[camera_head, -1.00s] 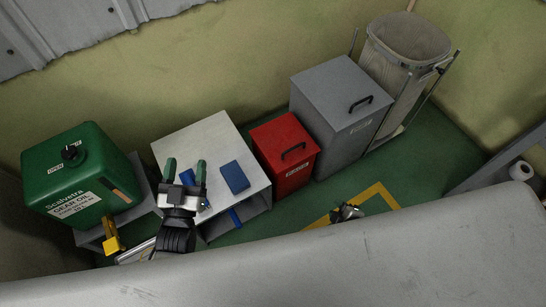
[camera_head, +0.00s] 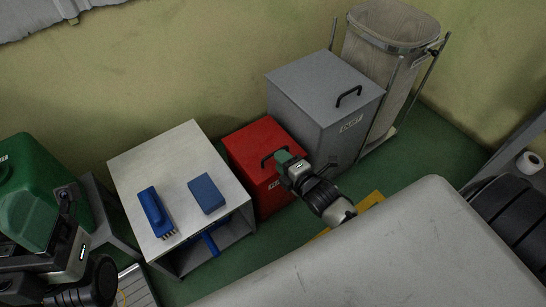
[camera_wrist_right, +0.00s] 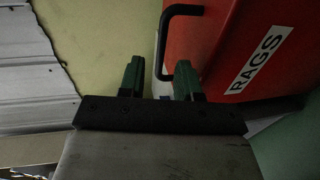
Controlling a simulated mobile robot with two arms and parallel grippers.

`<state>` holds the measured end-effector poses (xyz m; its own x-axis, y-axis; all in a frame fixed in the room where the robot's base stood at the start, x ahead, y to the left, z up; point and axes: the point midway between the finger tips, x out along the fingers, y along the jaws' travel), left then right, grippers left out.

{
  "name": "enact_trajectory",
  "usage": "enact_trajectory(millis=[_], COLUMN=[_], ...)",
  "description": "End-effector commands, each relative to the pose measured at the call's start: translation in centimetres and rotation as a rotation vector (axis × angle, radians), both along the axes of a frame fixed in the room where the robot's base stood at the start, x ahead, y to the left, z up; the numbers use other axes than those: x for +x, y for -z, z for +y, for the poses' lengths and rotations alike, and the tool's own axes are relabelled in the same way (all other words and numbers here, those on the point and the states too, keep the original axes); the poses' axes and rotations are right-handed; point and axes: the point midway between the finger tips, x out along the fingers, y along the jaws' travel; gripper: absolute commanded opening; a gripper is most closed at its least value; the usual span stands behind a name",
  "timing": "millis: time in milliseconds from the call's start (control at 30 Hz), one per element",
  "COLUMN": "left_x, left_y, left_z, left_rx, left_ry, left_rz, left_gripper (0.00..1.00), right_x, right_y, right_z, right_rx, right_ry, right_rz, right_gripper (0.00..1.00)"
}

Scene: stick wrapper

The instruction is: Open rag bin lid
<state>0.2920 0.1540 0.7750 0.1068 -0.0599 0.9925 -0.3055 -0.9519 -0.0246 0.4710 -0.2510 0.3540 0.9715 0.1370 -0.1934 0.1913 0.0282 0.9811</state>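The red rag bin (camera_head: 255,147), labelled RAGS in the wrist view (camera_wrist_right: 259,60), stands between the white table and the grey bin. Its lid looks shut. A black loop handle (camera_head: 266,158) is on the lid; it also shows in the wrist view (camera_wrist_right: 161,45). My right gripper (camera_head: 284,160) is at the handle. In the wrist view my right fingers (camera_wrist_right: 158,80) are apart, with part of the handle seen between them; contact cannot be told. My left gripper (camera_head: 68,235) is at the lower left by the green container, its fingers unclear.
A white table (camera_head: 180,150) holds a blue brush (camera_head: 155,212) and a blue block (camera_head: 206,194). A grey lidded bin (camera_head: 325,90) and a sack on a stand (camera_head: 385,60) are to the right. The green container (camera_head: 25,185) is at left. A grey surface (camera_head: 370,250) fills the front.

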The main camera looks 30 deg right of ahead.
Motion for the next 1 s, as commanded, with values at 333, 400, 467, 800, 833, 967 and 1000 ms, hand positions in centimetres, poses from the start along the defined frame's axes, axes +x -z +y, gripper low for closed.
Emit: enact_trajectory(millis=[333,400,467,800,833,967,1000], left_x=[0.5,0.5,0.5,0.5,0.5,0.5,0.5], left_y=[-0.7,-0.9,-0.9,-0.9,-0.9,-0.9,-0.9], left_z=[-0.2,-0.2,-0.2,-0.2,-0.2,-0.2,-0.2], left_rx=[0.006,0.006,0.007,0.007,0.007,0.007,0.007], left_ry=[-0.004,-0.003,-0.004,-0.003,-0.003,-0.003,-0.003], left_rz=[-0.063,-0.066,-0.066,-0.066,-0.066,-0.066,-0.066], left_gripper=[0.64,0.64,0.64,0.64,0.64,0.64,0.64], right_x=[4.1,4.3,4.3,4.3,4.3,4.3,4.3], right_y=[1.0,1.0,1.0,0.9,0.9,0.9,0.9], right_z=[0.6,0.6,0.6,0.6,0.6,0.6,0.6], right_rx=[0.001,0.001,0.001,0.001,0.001,0.001,0.001], right_ry=[0.000,0.000,0.000,0.001,0.001,0.001,0.001], right_rz=[0.001,0.002,0.002,0.002,0.002,0.002,0.002], right_gripper=[0.33,0.33,0.33,0.09,0.04,0.00,0.00])
